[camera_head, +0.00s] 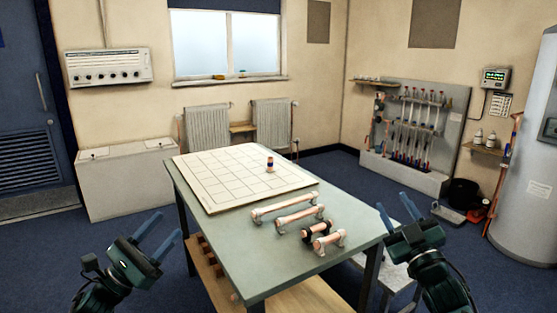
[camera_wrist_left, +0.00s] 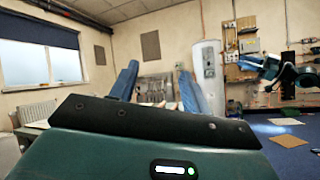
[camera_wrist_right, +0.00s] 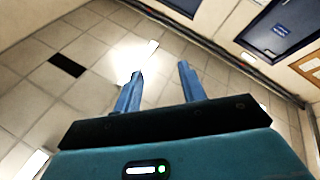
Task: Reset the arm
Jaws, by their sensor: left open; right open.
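My left gripper (camera_head: 157,236) is raised at the left of the table, open and empty. Its blue fingers (camera_wrist_left: 158,88) stand apart in the left wrist view, with nothing between them. My right gripper (camera_head: 397,216) is raised at the right front corner of the table, open and empty. Its blue fingers (camera_wrist_right: 158,88) point towards the ceiling in the right wrist view. Neither gripper touches anything. Several copper pipe pieces with pale or dark end fittings lie on the table, among them a long one (camera_head: 287,207) and a short one (camera_head: 328,241).
The table (camera_head: 235,255) stands between my arms. A white gridded board (camera_head: 220,170) covers its far part, with a small copper and dark piece (camera_head: 270,164) upright on it. A pale bench (camera_head: 395,272) stands low at the right. The table's near left surface is clear.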

